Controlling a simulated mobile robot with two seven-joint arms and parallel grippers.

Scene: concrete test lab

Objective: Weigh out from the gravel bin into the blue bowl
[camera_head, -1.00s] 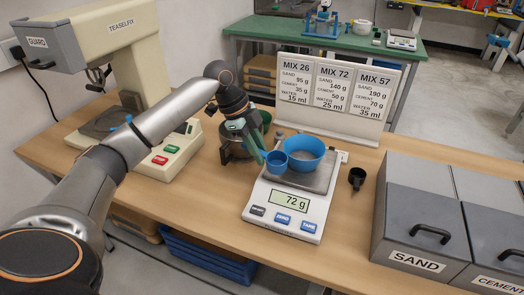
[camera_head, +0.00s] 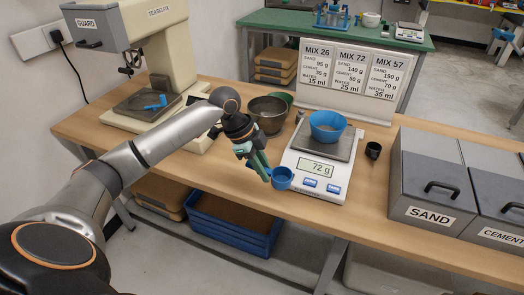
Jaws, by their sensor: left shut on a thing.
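The blue bowl (camera_head: 327,133) stands on the scale (camera_head: 302,190), whose display reads 72 g. There is some grey material inside the bowl. My left gripper (camera_head: 264,172) is shut on a small blue scoop (camera_head: 283,179), at the scale's front left edge and apart from the bowl. I cannot tell what the scoop holds. Two lidded grey bins at the right are labelled SAND (camera_head: 430,216) and CEMENT (camera_head: 500,235). I see no bin labelled gravel. My right gripper is not in view.
A metal bowl (camera_head: 267,116) stands behind my left gripper. A small black cup (camera_head: 373,150) is right of the scale. The mix board (camera_head: 348,75) stands behind it. A testing press (camera_head: 160,60) is at the left. A blue crate (camera_head: 235,228) sits below the bench.

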